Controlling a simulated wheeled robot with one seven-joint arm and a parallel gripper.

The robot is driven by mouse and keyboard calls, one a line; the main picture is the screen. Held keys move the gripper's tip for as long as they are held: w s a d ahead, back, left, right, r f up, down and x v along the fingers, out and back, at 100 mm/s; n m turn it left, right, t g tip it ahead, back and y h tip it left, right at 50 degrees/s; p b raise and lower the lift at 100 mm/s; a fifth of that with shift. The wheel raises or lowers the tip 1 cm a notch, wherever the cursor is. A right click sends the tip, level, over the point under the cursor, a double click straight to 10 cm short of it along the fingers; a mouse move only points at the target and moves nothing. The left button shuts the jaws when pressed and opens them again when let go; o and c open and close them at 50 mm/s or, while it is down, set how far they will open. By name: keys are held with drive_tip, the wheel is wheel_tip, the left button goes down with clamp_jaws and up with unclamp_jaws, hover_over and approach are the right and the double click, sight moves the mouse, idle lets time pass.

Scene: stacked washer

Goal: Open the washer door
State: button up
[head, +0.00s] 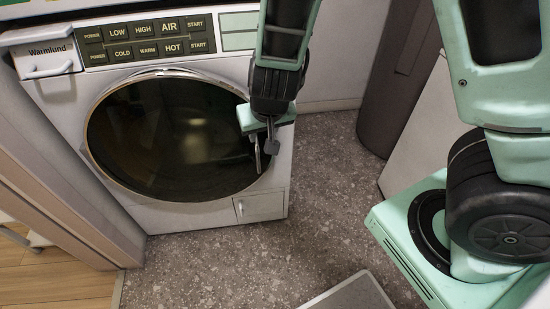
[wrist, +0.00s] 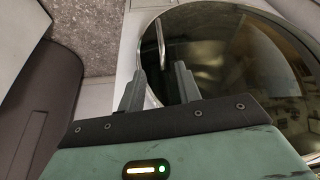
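The white washer (head: 215,208) has a round, dark glass door (head: 170,140) with a silver rim, which looks shut. In the wrist view the dark door (wrist: 220,50) fills the upper right. A thin silver handle bar (wrist: 161,42) stands near its left rim there. My gripper (head: 264,150) is at the door's right edge in the head view and partly covers that edge. In the wrist view my gripper (wrist: 160,68) has its two grey fingers apart, with nothing between them. The handle appears beyond the fingertips, lined up with the gap; contact is not visible.
A control panel (head: 148,38) and a drawer labelled Warmlund (head: 48,58) are above the door. A small hatch (head: 260,207) is at the washer's lower right. A dark grey bin-like object (head: 398,75) stands to the right. The speckled floor (head: 230,260) before the washer is mostly clear.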

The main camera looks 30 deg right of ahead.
sight(257, 157)
drive_tip(key=b+x, duration=0.8)
drive_tip(key=x, duration=0.9)
drive_tip(key=shift+a, duration=0.2)
drive_tip(key=shift+s, duration=0.1)
clamp_jaws()
